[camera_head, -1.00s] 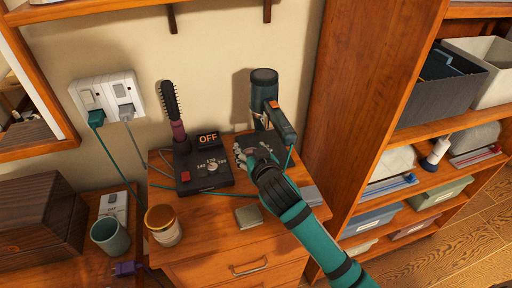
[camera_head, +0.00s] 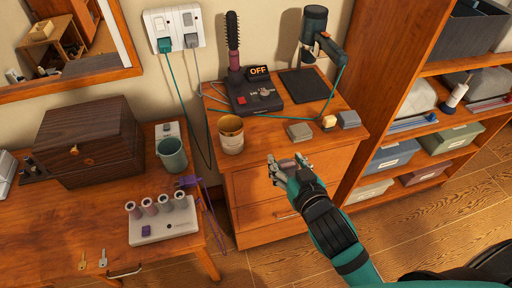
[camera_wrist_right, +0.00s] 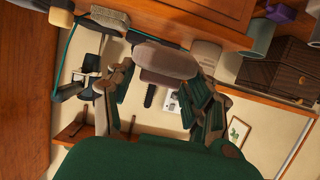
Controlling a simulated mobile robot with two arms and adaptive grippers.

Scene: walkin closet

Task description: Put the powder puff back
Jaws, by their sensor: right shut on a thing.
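My right gripper (camera_head: 288,163) is shut on the powder puff, a pinkish-beige rounded pad (camera_wrist_right: 165,60). In the head view the puff (camera_head: 287,164) shows small between the fingers, which hide part of it. The gripper appears in front of the drawer cabinet, near its top's front edge. A pale jar with a gold rim (camera_head: 231,136) stands on the cabinet, up and left of the gripper. It looks open, but its inside is hard to make out. My left gripper is not in view.
On the cabinet top (camera_head: 270,130) are a grey block (camera_head: 300,131), a small cream block (camera_head: 329,122), a blue-grey block (camera_head: 348,119), a hot brush on its base (camera_head: 255,95) and a hair dryer on a stand (camera_head: 315,45). A teal cup (camera_head: 171,154) stands left. Cables hang nearby.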

